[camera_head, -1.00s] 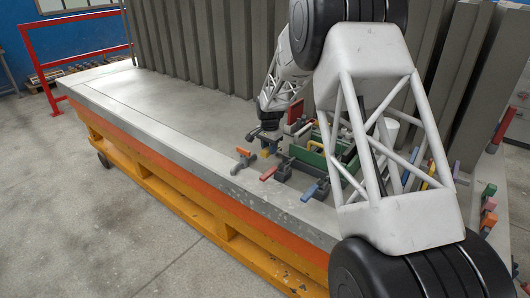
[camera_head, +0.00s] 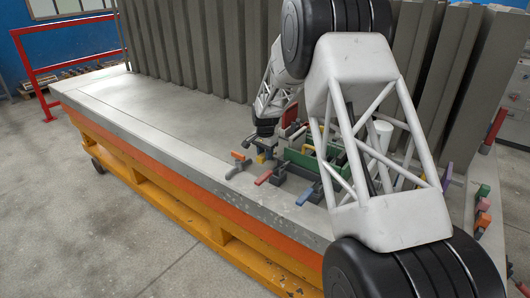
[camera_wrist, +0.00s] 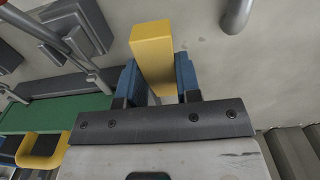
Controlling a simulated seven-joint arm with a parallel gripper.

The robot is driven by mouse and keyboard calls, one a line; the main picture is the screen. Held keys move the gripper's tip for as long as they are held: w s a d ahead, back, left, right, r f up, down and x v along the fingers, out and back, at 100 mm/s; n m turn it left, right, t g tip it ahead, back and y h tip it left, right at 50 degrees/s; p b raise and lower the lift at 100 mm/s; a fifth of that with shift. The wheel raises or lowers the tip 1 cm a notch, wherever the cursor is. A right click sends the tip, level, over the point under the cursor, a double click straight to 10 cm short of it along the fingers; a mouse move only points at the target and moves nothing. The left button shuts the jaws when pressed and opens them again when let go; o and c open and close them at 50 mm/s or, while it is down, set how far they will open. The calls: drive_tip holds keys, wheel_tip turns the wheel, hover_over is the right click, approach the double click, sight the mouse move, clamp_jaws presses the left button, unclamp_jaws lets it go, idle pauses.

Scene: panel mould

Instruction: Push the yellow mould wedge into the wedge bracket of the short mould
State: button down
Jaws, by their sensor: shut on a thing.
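My gripper (camera_wrist: 160,85) has blue fingertips and is shut on the yellow mould wedge (camera_wrist: 153,50) in the wrist view. The wedge stands out past the fingertips, its broad yellow face toward the camera. In the head view the wedge (camera_head: 261,158) shows as a small yellow patch below my gripper (camera_head: 264,144), close above the table. The short mould seems to be the green-sided form (camera_head: 303,160) just right of my gripper; its green side also shows at left in the wrist view (camera_wrist: 55,115). I cannot clearly make out the wedge bracket or whether the wedge touches it.
Clamps with an orange handle (camera_head: 238,156), a red handle (camera_head: 263,177) and a blue handle (camera_head: 305,195) stand around the form. A white cylinder (camera_head: 382,134) stands behind my arm. Tall grey panels line the back. The left part of the steel table (camera_head: 165,105) is clear.

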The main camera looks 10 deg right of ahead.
sight(271, 165)
drive_tip(key=shift+f, duration=2.6)
drive_tip(key=shift+f, duration=0.2)
drive_tip(key=shift+w+d, duration=1.4)
drive_tip(key=shift+w, duration=0.05)
drive_tip(key=c, duration=0.8)
unclamp_jaws()
drive_tip(key=shift+d, duration=0.1)
drive_tip(key=shift+c, duration=0.2)
drive_tip(key=shift+c, duration=0.3)
drive_tip(key=shift+o, duration=0.8)
drive_tip(key=shift+r, duration=3.95)
